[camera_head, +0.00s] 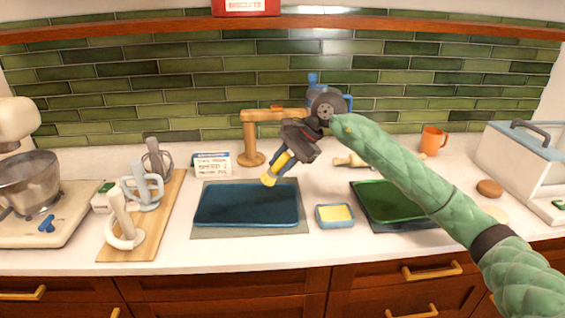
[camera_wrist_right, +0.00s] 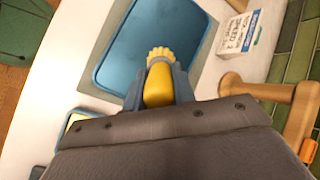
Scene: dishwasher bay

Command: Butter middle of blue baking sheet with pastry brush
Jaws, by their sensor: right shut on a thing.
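The blue baking sheet (camera_head: 247,205) lies on a grey mat in the middle of the counter; it also shows in the right wrist view (camera_wrist_right: 130,40). My right gripper (camera_head: 284,160) is shut on the yellow pastry brush (camera_head: 270,178), whose bristles point down over the back right part of the sheet. In the right wrist view the brush (camera_wrist_right: 160,85) sits between the fingers, bristles toward the sheet. Whether the bristles touch the sheet I cannot tell. A small blue dish of butter (camera_head: 335,215) stands right of the sheet. My left gripper is not in view.
A green baking sheet (camera_head: 393,203) lies to the right. A wooden stand (camera_head: 250,140) and a card (camera_head: 212,164) are behind the blue sheet. A wooden board (camera_head: 150,225) with mixer attachments and a stand mixer (camera_head: 30,180) are at left. An orange mug (camera_head: 433,141) stands at back right.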

